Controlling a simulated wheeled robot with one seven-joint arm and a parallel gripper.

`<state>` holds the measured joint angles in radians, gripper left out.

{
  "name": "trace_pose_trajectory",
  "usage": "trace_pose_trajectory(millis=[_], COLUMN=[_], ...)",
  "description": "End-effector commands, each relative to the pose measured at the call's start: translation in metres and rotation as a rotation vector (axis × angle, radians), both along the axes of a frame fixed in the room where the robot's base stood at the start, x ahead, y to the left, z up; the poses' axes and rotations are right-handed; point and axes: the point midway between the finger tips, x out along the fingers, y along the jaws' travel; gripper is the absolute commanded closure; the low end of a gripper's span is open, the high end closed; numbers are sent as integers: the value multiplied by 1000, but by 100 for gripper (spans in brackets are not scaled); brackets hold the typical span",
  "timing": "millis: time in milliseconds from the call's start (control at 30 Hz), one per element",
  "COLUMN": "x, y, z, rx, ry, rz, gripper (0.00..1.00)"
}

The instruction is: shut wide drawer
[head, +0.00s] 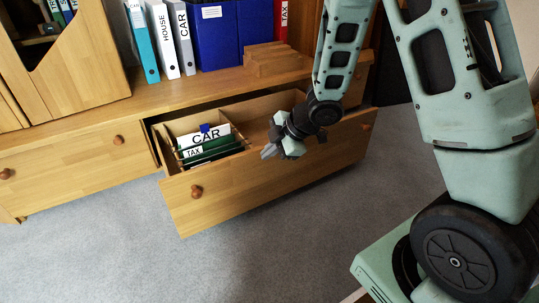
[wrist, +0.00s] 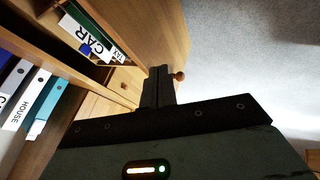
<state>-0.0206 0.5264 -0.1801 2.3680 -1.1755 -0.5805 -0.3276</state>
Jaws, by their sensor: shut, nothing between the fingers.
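The wide drawer (head: 272,183) is pulled out of the low wooden cabinet in the head view, with its front panel standing away from the cabinet. It has round wooden knobs, one of them at the left (head: 196,191). Inside it hang files with labels reading CAR and TAX (head: 205,143). My gripper (head: 268,152) is shut and empty, close to the top edge of the drawer front; I cannot tell if it touches. In the wrist view the shut fingers (wrist: 159,72) lie over the drawer front (wrist: 165,32), with the knob (wrist: 179,76) beside them.
Binders (head: 160,40) and a stepped wooden block (head: 278,60) stand on the cabinet top. A closed drawer (head: 75,165) with knobs is at the left. Grey carpet (head: 290,255) in front of the drawer is clear. My base is at the lower right.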

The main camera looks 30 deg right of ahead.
Motion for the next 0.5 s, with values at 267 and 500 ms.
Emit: trace_pose_trajectory(millis=[267,500], x=[25,56], y=[21,25], z=[-50,-53], rx=[-1,0], ry=[0,-3], rz=[2,1], gripper=[100,100])
